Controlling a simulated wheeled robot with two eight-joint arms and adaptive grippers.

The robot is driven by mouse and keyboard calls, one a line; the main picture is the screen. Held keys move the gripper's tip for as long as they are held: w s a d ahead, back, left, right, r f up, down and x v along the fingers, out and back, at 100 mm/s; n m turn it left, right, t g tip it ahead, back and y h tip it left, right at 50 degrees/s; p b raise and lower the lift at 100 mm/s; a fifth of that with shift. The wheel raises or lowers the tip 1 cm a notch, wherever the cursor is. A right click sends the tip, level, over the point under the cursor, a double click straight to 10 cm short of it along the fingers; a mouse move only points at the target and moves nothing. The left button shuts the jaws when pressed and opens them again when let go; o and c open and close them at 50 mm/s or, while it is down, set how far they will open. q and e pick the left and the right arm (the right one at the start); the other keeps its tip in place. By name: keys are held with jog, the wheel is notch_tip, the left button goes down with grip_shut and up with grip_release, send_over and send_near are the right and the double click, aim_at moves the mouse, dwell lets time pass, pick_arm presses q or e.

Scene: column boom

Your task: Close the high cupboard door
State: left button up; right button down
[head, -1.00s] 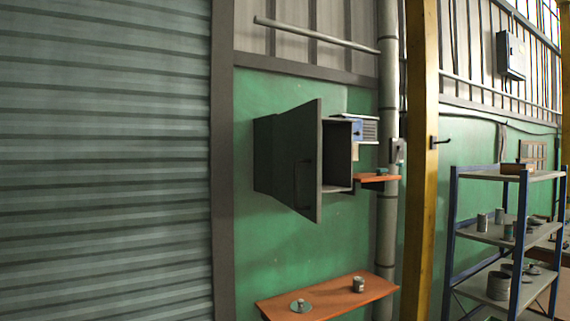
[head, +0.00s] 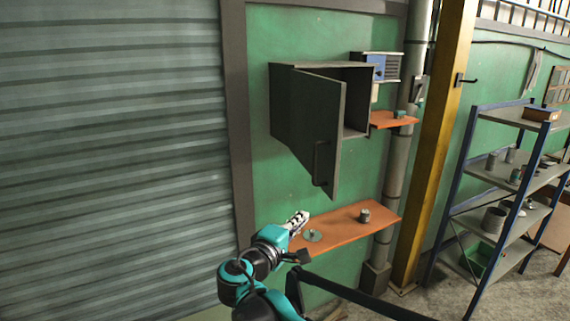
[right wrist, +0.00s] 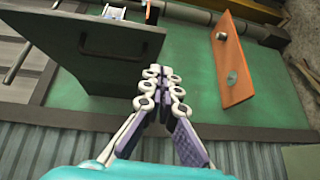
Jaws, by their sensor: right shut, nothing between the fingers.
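The dark grey cupboard (head: 292,112) hangs on the green wall in the head view. Its door (head: 325,132) is hinged on the left and stands partly open, with the interior showing to the right of it. A dark bar handle (head: 318,163) is on the door's outer face. In the right wrist view the door (right wrist: 85,45) fills the upper left, with its handle (right wrist: 115,42) near the top. My right gripper (head: 303,216) is below and left of the door, apart from it. In the right wrist view the gripper (right wrist: 161,72) is shut and empty. My left gripper is not in view.
An orange shelf (head: 345,228) below the cupboard holds a can (head: 364,215) and a small disc-like item (head: 312,236). A smaller orange shelf (head: 392,122) is right of the cupboard. A yellow post (head: 437,140) and a blue rack (head: 460,165) stand further right.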

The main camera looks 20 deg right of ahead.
notch_tip(320, 180, up, 2)
jog(key=w+a, duration=0.1)
jog(key=p, duration=0.2)
send_near(329, 185)
jog(key=w, duration=0.4)
jog(key=d, duration=0.3)
jog(key=shift+s+d+f+n+t, duration=0.2)
jog(key=shift+d+f+n+t, duration=0.1)
jog(key=shift+d+t, duration=0.1)
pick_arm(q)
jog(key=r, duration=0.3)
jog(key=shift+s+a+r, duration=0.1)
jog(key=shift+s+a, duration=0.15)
pick_arm(e)
jog(key=shift+s+d, duration=0.1)
jog(key=shift+d, duration=0.3)
jog(key=shift+d, duration=0.1)
